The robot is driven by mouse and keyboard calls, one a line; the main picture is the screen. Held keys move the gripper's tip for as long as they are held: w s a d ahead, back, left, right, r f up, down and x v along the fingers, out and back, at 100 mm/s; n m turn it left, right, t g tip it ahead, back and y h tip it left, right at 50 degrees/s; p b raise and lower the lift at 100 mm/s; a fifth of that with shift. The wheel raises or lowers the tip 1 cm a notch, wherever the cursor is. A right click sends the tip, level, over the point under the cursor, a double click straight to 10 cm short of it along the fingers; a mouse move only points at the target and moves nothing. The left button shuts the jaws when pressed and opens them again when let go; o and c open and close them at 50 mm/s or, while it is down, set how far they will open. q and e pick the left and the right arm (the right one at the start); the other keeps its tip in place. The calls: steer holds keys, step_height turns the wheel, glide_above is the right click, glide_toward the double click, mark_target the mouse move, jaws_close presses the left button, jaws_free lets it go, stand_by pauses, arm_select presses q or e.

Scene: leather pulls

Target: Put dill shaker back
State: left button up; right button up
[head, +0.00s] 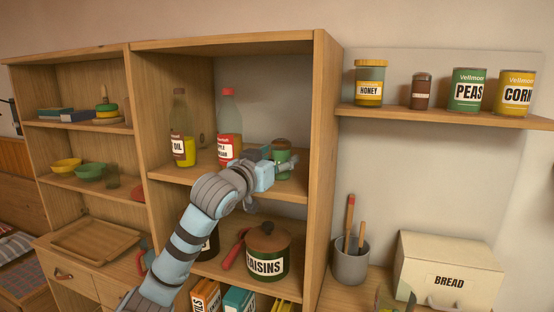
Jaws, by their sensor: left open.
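A small green shaker with a brown lid (282,145) stands on the middle shelf of the tall wooden cabinet, at its right side. Its label cannot be read, so I cannot tell for sure that it is the dill shaker. My left gripper (287,164) is open, with its fingers at the lower part of this shaker and partly hiding it. Whether the fingers touch it cannot be told. A small brown shaker (421,92) stands on the wall shelf between the honey jar (369,84) and the peas can (467,90). My right gripper is not in view.
Oil (182,135) and vinegar (228,130) bottles stand left of the green shaker. The cabinet's right side panel (322,150) is close to my gripper. Below are a raisins pot (267,253) and several boxes. A corn can (516,93), utensil pot (350,262) and bread box (447,275) are at right.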

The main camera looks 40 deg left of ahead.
arm_select(q)
steer(key=shift+s+f+b, duration=0.1)
steer(key=shift+s+b, duration=0.2)
steer(key=shift+s, duration=0.05)
steer(key=s+d+b, duration=0.2)
steer(key=s+b, duration=0.4)
steer(key=s, duration=0.4)
steer(key=shift+s, duration=0.4)
steer(key=shift+d, duration=0.1)
